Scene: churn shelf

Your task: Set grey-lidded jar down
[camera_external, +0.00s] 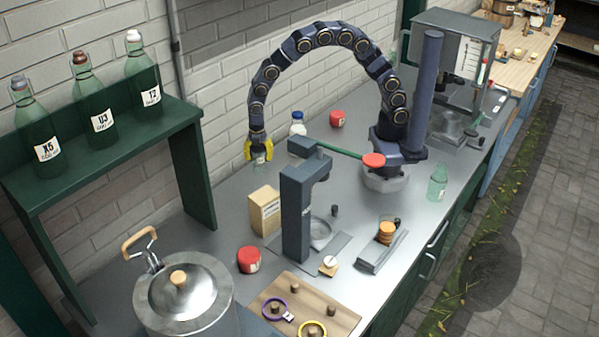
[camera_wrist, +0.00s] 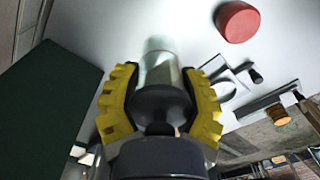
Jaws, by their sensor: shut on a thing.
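The grey-lidded jar (camera_external: 260,161) is a small clear glass jar held below my gripper (camera_external: 259,150) in the external view. The yellow fingers are shut around its upper part, and its lid is mostly hidden there. In the wrist view the pale glass body (camera_wrist: 160,62) stands out between the two yellow fingers of my gripper (camera_wrist: 160,82). The jar is near the back of the grey counter (camera_external: 228,180), behind the cream box. I cannot tell whether its base touches the counter.
A cream box (camera_external: 264,210) and a dark upright device (camera_external: 296,215) stand in front of the jar. A blue-capped white bottle (camera_external: 298,125) and a red jar (camera_external: 337,118) stand to its right. A green shelf (camera_external: 190,165) with bottles is at left. Bare counter lies left of the box.

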